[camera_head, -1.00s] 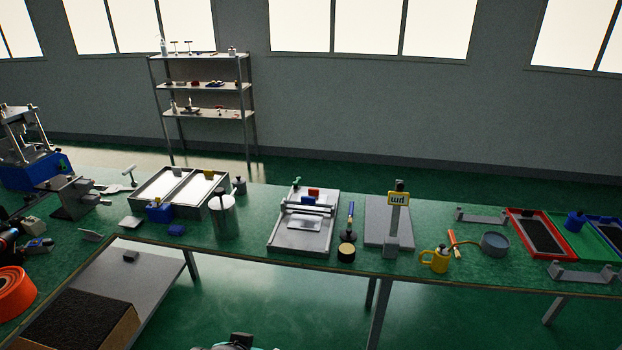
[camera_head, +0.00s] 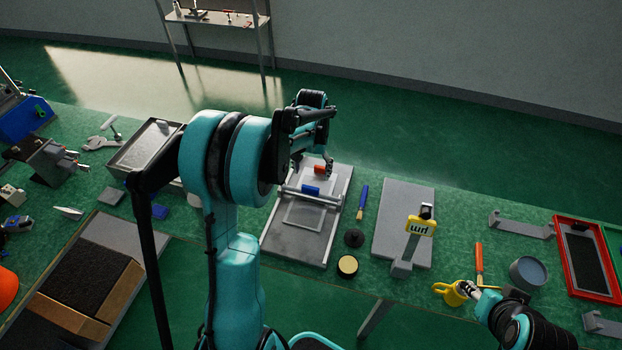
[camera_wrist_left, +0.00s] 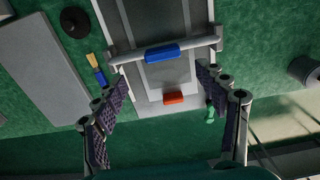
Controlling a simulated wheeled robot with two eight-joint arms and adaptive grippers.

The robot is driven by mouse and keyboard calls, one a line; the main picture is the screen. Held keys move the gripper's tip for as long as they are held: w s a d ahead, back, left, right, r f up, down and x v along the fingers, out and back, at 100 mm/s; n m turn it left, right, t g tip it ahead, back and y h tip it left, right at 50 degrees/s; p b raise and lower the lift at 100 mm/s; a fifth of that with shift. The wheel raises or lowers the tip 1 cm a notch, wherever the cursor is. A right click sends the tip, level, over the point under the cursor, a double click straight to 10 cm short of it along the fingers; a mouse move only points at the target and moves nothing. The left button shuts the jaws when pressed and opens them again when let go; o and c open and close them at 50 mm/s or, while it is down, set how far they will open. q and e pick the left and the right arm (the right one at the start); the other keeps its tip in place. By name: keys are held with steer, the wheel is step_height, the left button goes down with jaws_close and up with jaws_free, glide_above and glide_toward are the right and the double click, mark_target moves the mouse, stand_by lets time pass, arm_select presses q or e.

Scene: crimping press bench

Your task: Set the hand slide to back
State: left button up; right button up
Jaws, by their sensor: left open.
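The hand slide is a flat grey bed (camera_head: 284,241) with a crossbar bearing a blue handle (camera_head: 311,190). A red block (camera_head: 320,169) sits behind the handle at the bed's far end. My left gripper (camera_head: 313,164) is open above that far end, its arm hiding part of the bench left of the bed. In the left wrist view, the red block (camera_wrist_left: 174,98) lies between the spread fingers, and the blue handle (camera_wrist_left: 162,53) is just beyond the fingertips. Nothing is held there. My right gripper (camera_head: 474,291) is beside a yellow mug (camera_head: 452,293); its jaw opening is unclear.
A brush (camera_head: 363,203), black disc (camera_head: 354,238) and yellow-topped round tin (camera_head: 347,266) lie right of the bed. Farther right stand a grey plate (camera_head: 403,210), an upright yellow-labelled device (camera_head: 420,227) and a round grey pan (camera_head: 528,272).

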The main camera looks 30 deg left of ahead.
mark_target(310, 187)
arm_select(q)
steer(key=shift+a+f, duration=0.2)
steer(key=shift+f, duration=0.15)
step_height(310, 187, down, 8)
steer(key=shift+s+r+b, duration=0.1)
steer(key=shift+r+b, duration=0.15)
steer(key=shift+b, duration=0.9)
jaws_close()
steer(key=s+d, duration=0.1)
steer(key=s, duration=0.3)
steer(key=s+d, duration=0.1)
steer(key=s, duration=0.4)
steer(key=s+d, duration=0.1)
steer(key=s, duration=0.3)
steer(key=shift+s+d+b, duration=0.15)
steer(key=shift+b, duration=0.15)
steer(key=shift+s+d, duration=0.1)
steer(key=shift+s, duration=0.2)
